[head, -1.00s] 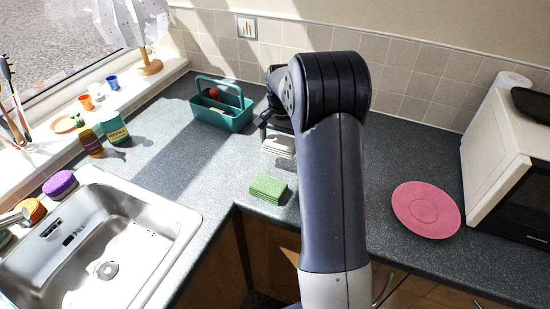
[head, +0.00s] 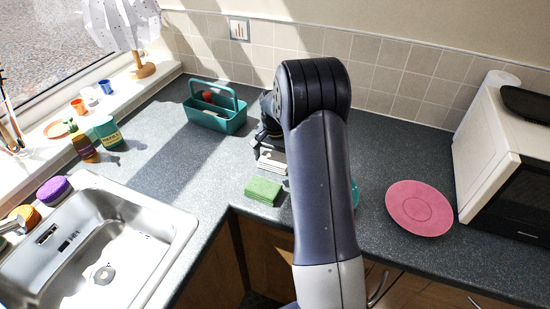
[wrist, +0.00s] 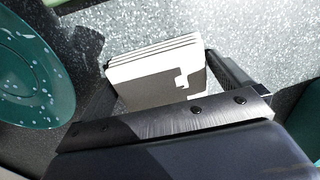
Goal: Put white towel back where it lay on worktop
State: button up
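The white towel (head: 272,161) is a folded stack of layers above the grey worktop, just behind the green folded cloth (head: 263,190). My gripper (head: 268,135) is shut on it, partly hidden behind my arm in the head view. In the wrist view the towel (wrist: 155,75) sits between the two fingers of my gripper (wrist: 157,62), with its layered edges showing and part of it in shadow. I cannot tell whether the towel touches the worktop (head: 170,165).
A teal plate (wrist: 35,75) lies beside the towel, mostly hidden by my arm in the head view. A pink plate (head: 419,208) and microwave (head: 500,160) are right. A teal caddy (head: 215,112) is behind left; the sink (head: 100,250) is front left.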

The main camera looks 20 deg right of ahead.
aim_at(275, 158)
jog(key=shift+r, duration=0.1)
notch_tip(275, 158, up, 12)
jog(key=b, duration=0.1)
dwell(0.5)
jog(key=shift+r, duration=0.1)
